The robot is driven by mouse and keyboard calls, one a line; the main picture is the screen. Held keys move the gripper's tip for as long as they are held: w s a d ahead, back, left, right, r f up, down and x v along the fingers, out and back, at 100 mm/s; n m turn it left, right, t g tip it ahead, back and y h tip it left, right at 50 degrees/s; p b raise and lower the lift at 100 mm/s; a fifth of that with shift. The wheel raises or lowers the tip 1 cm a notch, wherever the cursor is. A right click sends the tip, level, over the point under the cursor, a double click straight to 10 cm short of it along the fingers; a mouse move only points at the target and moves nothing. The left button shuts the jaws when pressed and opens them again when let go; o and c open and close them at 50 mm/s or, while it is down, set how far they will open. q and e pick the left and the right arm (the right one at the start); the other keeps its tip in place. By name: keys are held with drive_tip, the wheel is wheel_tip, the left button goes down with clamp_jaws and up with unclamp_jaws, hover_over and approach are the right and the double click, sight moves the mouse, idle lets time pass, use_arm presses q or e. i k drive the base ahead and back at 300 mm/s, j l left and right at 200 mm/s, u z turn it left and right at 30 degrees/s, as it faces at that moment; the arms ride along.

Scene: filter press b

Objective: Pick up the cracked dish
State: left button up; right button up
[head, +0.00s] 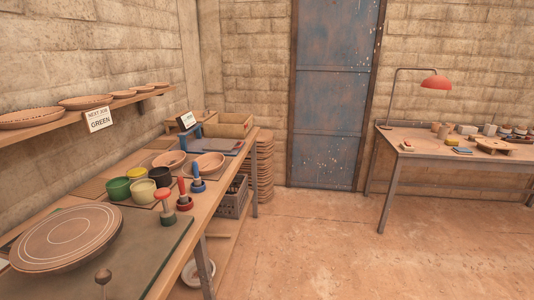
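Two shallow terracotta dishes sit side by side on the long bench at the left in the head view: a left dish (169,160) and a right dish (208,164). Both are upright and lie beyond the paint pots. They are too small here to tell whether either is cracked. Several more dishes stand on the wall shelf, the nearest being a wide dish (32,117) at the left edge. No crack shows clearly on these either. Neither of my grippers is in view.
The bench (180,246) also holds a round turntable (66,237), several paint pots (143,191) and stampers (165,206). A sign (98,119) reads "NEXT JOB GREEN". A second table (424,150) with a red lamp (435,82) stands right. The floor between is clear.

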sight(209, 164)
drive_tip(key=i+l+z, duration=0.2)
drive_tip(key=i, duration=1.4)
drive_tip(key=i+u, duration=0.4)
drive_tip(key=i+l+u, duration=0.15)
drive_tip(key=u, duration=0.25)
drive_tip(key=i+l+u, duration=0.25)
drive_tip(key=i+u, duration=0.15)
drive_tip(key=i+l+u, duration=0.25)
drive_tip(key=u, duration=0.15)
